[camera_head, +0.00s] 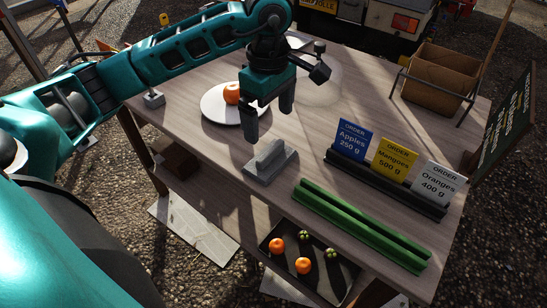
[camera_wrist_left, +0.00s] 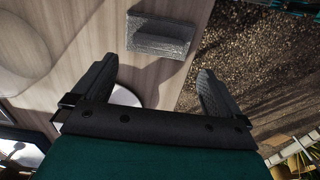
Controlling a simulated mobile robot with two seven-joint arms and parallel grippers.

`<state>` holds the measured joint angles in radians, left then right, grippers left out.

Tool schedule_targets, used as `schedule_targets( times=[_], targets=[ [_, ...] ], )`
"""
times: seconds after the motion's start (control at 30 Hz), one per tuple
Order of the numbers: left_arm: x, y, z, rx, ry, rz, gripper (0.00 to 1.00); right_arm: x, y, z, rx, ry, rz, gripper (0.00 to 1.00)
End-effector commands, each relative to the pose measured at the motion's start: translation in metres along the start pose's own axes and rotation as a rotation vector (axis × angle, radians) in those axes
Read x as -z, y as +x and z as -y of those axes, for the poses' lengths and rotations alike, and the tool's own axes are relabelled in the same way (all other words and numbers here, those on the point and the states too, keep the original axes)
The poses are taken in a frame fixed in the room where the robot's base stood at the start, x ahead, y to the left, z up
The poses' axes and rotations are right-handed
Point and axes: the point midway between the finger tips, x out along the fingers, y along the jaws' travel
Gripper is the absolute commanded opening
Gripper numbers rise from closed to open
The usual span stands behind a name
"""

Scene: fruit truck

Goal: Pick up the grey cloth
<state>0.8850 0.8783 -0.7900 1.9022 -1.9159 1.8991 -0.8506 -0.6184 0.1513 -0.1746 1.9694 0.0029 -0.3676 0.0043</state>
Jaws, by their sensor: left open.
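The grey cloth (camera_head: 266,168) lies on the wooden table near its front edge, in the middle of the head view. It looks like a flat grey piece with a raised ridge along it. It also shows at the top of the left wrist view (camera_wrist_left: 160,44), beyond the fingertips and between their lines. My left gripper (camera_head: 268,120) is open and empty, pointing down above the table, just behind and above the cloth and apart from it. Its two spread fingers also show in the left wrist view (camera_wrist_left: 156,74). My right gripper is not in view.
A black holder (camera_head: 385,183) with blue, yellow and white order cards and a green rack (camera_head: 360,225) lie to the right.

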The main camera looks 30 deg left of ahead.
Motion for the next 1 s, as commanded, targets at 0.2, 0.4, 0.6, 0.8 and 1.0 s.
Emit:
schedule_targets(
  times=[0.2,0.4,0.6,0.8,1.0],
  targets=[
    [-0.001,0.036,0.0,0.002,0.0,0.003,1.0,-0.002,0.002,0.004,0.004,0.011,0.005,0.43],
    [-0.001,0.05,0.0,0.002,0.001,0.004,1.0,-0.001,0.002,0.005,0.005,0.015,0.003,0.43],
    [0.0,0.081,-0.002,0.003,0.0,0.005,1.0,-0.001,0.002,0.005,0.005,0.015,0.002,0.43],
    [0.0,0.094,-0.002,-0.001,0.001,0.004,1.0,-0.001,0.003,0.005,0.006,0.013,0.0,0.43],
    [0.0,0.094,-0.002,-0.001,0.001,0.004,0.98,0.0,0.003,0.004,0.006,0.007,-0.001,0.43]
  ],
)
